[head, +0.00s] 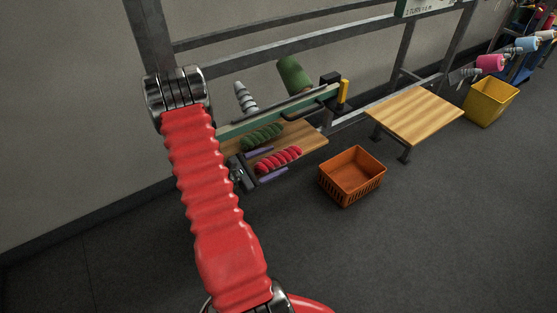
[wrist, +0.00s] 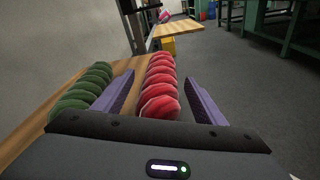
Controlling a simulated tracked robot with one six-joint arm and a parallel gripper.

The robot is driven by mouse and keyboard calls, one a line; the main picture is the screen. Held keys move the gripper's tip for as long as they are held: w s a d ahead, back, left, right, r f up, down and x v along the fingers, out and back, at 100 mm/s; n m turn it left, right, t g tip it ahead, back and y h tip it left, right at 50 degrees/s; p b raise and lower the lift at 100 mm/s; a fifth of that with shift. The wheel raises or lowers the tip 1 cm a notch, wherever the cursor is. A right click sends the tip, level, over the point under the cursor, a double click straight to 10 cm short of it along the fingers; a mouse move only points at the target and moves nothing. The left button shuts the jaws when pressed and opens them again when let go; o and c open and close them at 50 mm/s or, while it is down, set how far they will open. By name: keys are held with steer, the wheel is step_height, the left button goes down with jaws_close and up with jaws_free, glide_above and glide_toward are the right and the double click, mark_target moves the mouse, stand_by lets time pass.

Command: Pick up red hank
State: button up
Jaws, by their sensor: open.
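The red hank (head: 279,160) is a twisted bundle lying on a wooden shelf (head: 311,138) in the head view. In the wrist view the red hank (wrist: 160,88) lies lengthwise between the two purple jaws. My gripper (head: 262,164) is open, with one jaw on each side of the red hank; in the wrist view my gripper (wrist: 158,92) shows a gap between the right jaw and the hank. A green hank (head: 262,136) lies beside the red one, and it also shows left of the left jaw in the wrist view (wrist: 82,90).
An orange basket (head: 350,195) stands on the floor to the right of the shelf. A wooden table (head: 415,114) and a yellow bin (head: 489,106) are farther right. A green cone (head: 293,75) and a green rail (head: 290,107) stand behind the hanks.

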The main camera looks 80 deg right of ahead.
steer(key=shift+c, duration=0.5)
steer(key=c, duration=1.1)
